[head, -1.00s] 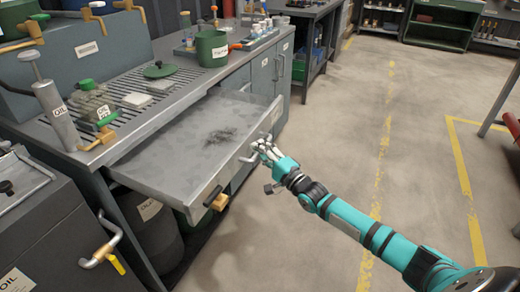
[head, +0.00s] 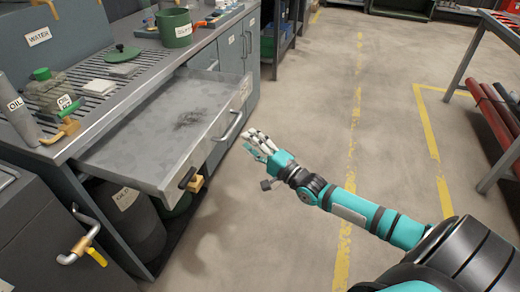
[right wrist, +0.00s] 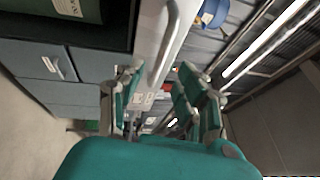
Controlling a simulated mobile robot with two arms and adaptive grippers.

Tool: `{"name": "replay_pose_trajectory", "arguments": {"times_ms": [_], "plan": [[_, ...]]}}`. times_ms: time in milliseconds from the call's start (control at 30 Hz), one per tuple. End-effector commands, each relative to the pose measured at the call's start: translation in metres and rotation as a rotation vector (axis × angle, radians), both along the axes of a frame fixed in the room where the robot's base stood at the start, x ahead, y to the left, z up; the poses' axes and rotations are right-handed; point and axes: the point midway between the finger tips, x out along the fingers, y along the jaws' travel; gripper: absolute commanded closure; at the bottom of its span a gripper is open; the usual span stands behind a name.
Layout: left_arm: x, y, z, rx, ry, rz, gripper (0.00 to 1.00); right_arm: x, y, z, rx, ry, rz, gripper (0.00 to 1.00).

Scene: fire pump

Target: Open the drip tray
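The drip tray (head: 150,150) is a shallow grey metal drawer with a dark stain on its floor. It stands pulled well out from under the workbench's slatted top. Its curved metal handle (head: 231,127) is on the front face and also shows in the right wrist view (right wrist: 168,45). My right gripper (head: 258,146) is just off the front face, to the right of the handle and apart from it. In the right wrist view its teal fingers (right wrist: 162,100) are spread, with nothing held between them. My left gripper is not in view.
A dark drum (head: 135,215) stands under the tray. A green pot (head: 174,27) and bottles are on the bench. The floor (head: 300,225) between is open.

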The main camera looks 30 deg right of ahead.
Motion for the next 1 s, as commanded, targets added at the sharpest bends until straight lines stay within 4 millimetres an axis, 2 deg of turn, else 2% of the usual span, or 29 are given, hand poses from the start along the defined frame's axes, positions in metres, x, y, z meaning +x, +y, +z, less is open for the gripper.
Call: {"name": "replay_pose_trajectory", "arguments": {"times_ms": [100,300,867,933,1000], "plan": [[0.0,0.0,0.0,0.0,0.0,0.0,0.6,-0.021,-0.005,-0.005,-0.001,0.004,0.0,0.64],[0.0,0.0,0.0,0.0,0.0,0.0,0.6,-0.036,-0.01,-0.007,0.0,0.001,0.0,0.64],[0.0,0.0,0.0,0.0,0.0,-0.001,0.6,-0.038,-0.01,-0.007,0.0,0.001,0.0,0.64],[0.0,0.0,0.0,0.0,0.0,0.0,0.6,-0.038,-0.01,-0.014,-0.018,0.011,-0.006,0.64],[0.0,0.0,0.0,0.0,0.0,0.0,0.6,-0.04,-0.009,-0.032,-0.073,0.042,-0.022,0.64]]}}
